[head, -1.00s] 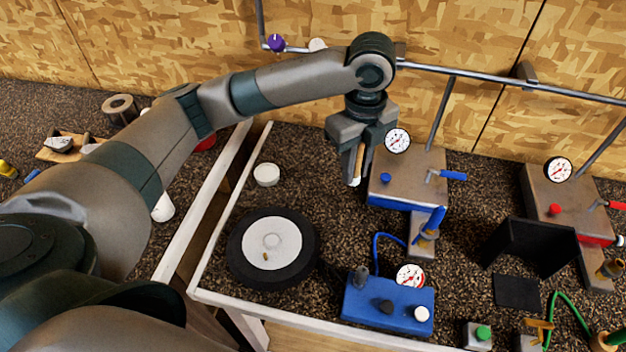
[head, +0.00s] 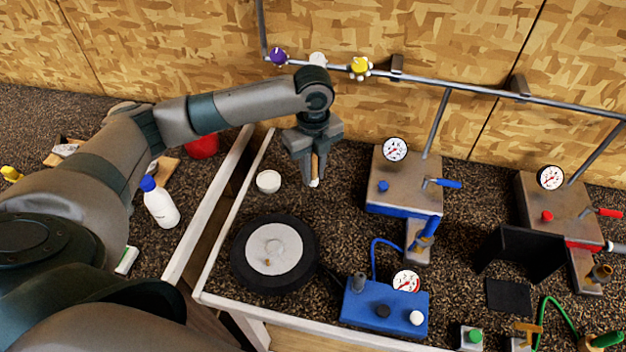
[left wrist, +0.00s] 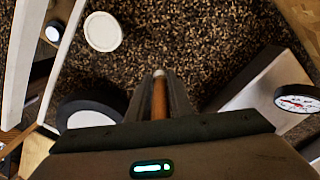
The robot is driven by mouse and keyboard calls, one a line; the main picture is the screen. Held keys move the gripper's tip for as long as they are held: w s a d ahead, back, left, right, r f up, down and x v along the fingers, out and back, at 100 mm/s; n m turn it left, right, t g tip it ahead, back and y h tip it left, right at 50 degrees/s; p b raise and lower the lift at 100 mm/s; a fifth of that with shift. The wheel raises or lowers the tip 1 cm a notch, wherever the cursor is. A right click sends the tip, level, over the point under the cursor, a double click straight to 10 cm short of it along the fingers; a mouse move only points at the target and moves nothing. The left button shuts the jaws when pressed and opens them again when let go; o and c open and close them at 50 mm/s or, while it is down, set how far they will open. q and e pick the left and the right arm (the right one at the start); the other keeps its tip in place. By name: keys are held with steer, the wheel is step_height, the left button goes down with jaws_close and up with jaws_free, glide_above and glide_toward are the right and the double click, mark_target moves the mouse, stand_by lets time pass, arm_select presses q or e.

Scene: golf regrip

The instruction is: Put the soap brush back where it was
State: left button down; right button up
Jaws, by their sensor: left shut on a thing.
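My left gripper (head: 313,180) is shut on the soap brush (head: 315,182), a thin stick with a brown handle and a pale tip pointing down. It hangs above the dark speckled bench top, between the white round dish (head: 268,181) and the grey box with the blue base. In the left wrist view the brush (left wrist: 159,97) shows between the two fingers, and the white dish (left wrist: 103,31) lies apart from it at the upper left. My right gripper is not in view.
A black round plate with a white disc (head: 304,252) lies in front of the dish. Grey gauge boxes (head: 404,178) and a blue box (head: 368,308) stand to the right. A white rail (head: 214,225) edges the bench on the left. A pipe (head: 455,88) runs along the back wall.

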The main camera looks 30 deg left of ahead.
mark_target(313, 182)
arm_select(q)
steer(key=shift+f, duration=0.1)
step_height(313, 182, down, 3)
steer(key=shift+f+p, duration=0.15)
steer(key=shift+p, duration=0.8)
steer(key=shift+f, duration=0.3)
steer(key=c, duration=1.6)
jaws_free()
steer(key=shift+f, duration=0.1)
